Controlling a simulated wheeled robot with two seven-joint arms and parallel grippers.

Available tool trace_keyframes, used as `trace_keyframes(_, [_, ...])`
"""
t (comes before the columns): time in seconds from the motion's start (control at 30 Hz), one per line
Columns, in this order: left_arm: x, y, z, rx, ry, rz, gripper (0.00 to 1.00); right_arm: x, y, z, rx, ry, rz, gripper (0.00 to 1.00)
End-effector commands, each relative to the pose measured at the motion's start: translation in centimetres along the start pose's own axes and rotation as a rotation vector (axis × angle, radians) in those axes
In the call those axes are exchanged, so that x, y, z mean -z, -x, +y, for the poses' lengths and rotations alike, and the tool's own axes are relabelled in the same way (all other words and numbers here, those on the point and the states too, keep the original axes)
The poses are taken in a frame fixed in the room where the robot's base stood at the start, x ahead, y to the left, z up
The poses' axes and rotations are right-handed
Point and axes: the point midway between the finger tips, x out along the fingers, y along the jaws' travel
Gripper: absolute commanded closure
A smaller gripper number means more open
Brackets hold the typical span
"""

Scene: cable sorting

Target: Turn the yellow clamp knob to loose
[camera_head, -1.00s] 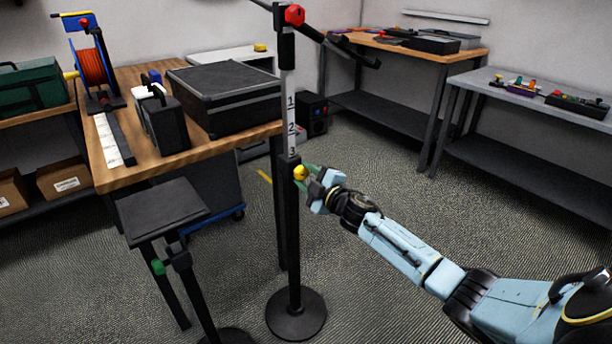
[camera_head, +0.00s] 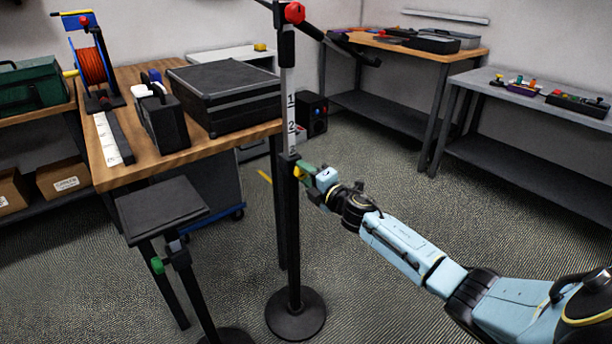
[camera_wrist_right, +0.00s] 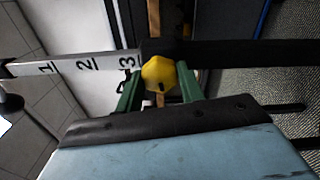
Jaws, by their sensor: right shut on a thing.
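The yellow clamp knob (camera_head: 298,172) sits on the black collar (camera_head: 289,160) of the upright stand, just below the numbered scale (camera_head: 291,112). In the right wrist view the yellow knob (camera_wrist_right: 160,75) lies between the green fingers of my right gripper (camera_wrist_right: 160,84), below the mark 3 of the scale. My right gripper (camera_head: 304,173) comes in from the right and is shut on the knob, covering much of it in the head view. My left gripper is not in view.
A red knob (camera_head: 294,13) is at the top of the stand, and its round base (camera_head: 296,314) is on the floor. A small black platform (camera_head: 162,206) with a green knob (camera_head: 157,265) stands at the left. A wooden table (camera_head: 152,167) is behind it.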

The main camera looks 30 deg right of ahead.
Motion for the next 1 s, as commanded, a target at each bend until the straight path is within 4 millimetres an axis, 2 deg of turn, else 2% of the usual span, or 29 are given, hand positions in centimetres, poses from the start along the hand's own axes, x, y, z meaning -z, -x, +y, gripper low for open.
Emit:
trace_keyframes(0.5, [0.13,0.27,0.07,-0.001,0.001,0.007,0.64,0.02,0.02,-0.05,0.001,0.02,0.001,0.85])
trace_keyframes(0.53, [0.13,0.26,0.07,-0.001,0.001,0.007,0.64,0.02,0.02,-0.05,0.001,0.02,0.001,0.59])
trace_keyframes(0.67, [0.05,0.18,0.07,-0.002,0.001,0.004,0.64,0.01,0.01,-0.04,0.001,0.019,0.0,0.43])
trace_keyframes(0.7, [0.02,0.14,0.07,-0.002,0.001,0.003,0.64,0.01,0.01,-0.04,0.001,0.019,0.0,0.4])
trace_keyframes(1.0, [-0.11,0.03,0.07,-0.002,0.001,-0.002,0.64,0.01,0.17,-0.03,0.001,0.017,0.0,0.4])
